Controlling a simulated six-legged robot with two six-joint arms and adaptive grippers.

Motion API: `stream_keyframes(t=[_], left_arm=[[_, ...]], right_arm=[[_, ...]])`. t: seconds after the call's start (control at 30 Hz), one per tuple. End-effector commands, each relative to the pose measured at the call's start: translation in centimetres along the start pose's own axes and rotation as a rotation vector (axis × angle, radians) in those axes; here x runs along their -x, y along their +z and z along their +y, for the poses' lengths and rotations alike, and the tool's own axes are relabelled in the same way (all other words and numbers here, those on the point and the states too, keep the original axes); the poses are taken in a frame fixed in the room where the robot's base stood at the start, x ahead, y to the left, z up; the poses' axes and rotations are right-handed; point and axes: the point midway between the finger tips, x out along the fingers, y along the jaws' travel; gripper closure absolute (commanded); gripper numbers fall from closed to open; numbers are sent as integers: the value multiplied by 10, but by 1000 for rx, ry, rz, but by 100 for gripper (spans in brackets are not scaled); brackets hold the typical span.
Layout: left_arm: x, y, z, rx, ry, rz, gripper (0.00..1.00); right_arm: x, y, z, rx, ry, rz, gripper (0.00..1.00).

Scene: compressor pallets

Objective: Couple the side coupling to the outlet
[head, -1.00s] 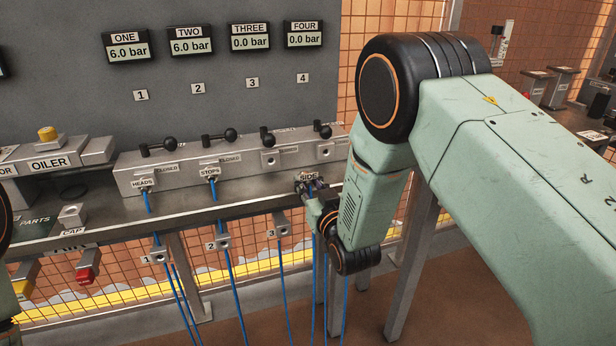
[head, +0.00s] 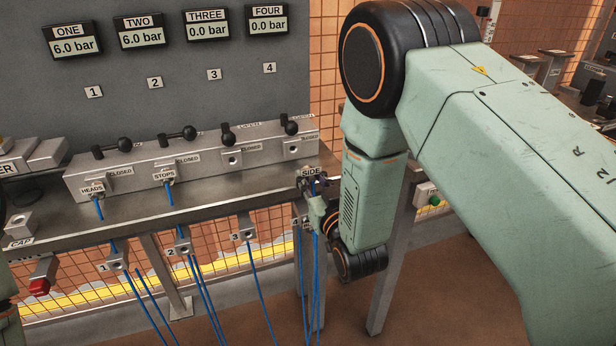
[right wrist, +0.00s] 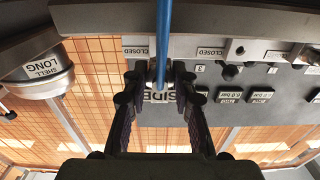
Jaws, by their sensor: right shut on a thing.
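The side coupling (head: 312,173), marked SIDE, is in my right gripper (head: 315,186), which is shut on it just beyond the manifold's right end. In the right wrist view the SIDE label (right wrist: 160,97) shows between the fingers, with a blue hose (right wrist: 163,45) running from it. The manifold (head: 200,165) has an uncovered outlet (head: 233,160) under number 3 and another (head: 293,148) under number 4. The coupling is apart from both, below and right of the number 4 one. HEADS (head: 95,189) and STOPS (head: 165,176) couplings sit at outlets 1 and 2. My left gripper is out of view.
Lever valves with black knobs (head: 290,127) stand on the manifold. Gauges ONE and TWO read 6.0 bar; THREE (head: 207,26) and FOUR (head: 268,20) read 0.0. Numbered holders (head: 248,233) and blue hoses hang below the shelf edge. A table leg (head: 385,280) stands near my right arm.

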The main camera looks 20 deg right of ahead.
Motion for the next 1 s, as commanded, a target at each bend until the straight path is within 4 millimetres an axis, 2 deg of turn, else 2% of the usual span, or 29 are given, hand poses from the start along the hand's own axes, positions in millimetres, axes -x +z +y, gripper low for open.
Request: stream_keyframes(t=[0.2, 0.57, 1.0], left_arm=[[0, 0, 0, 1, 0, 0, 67], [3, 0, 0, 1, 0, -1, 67], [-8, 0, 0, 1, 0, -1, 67]], right_arm=[[3, -7, -3, 1, 3, -1, 100], [4, -8, -5, 1, 3, -4, 100], [-30, -6, -5, 0, 3, 0, 100]])
